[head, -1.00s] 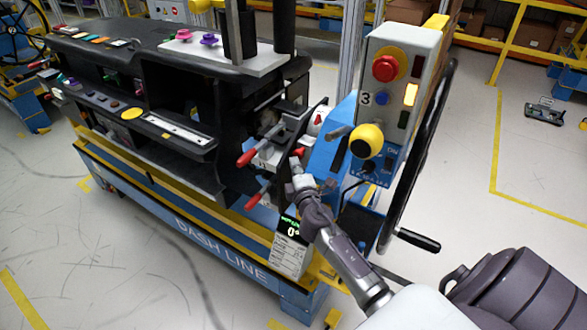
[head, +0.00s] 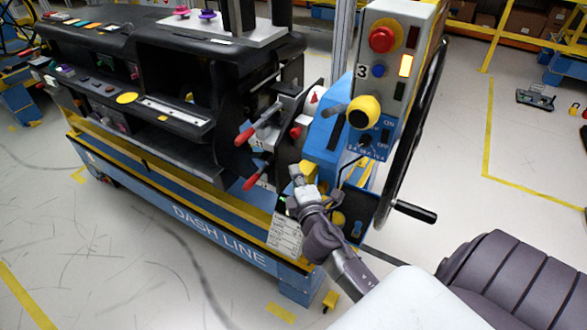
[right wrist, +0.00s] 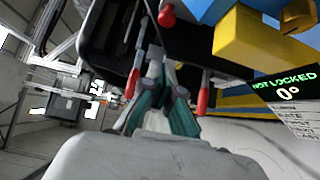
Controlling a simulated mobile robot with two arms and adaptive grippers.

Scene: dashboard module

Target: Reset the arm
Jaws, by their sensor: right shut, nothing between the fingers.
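My right gripper (head: 296,175) is shut and empty in the head view. It is just right of the red-handled levers (head: 251,182) at the end of the black dashboard module (head: 180,45), apart from them. In the right wrist view the closed fingers (right wrist: 155,62) point between two red lever handles (right wrist: 203,97). A display (right wrist: 286,87) there reads "NOT LOCKED" and 0°. It is not readable in the head view, where my arm is. My left gripper is not in view.
The blue "DASH LINE" cart (head: 225,240) is below.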

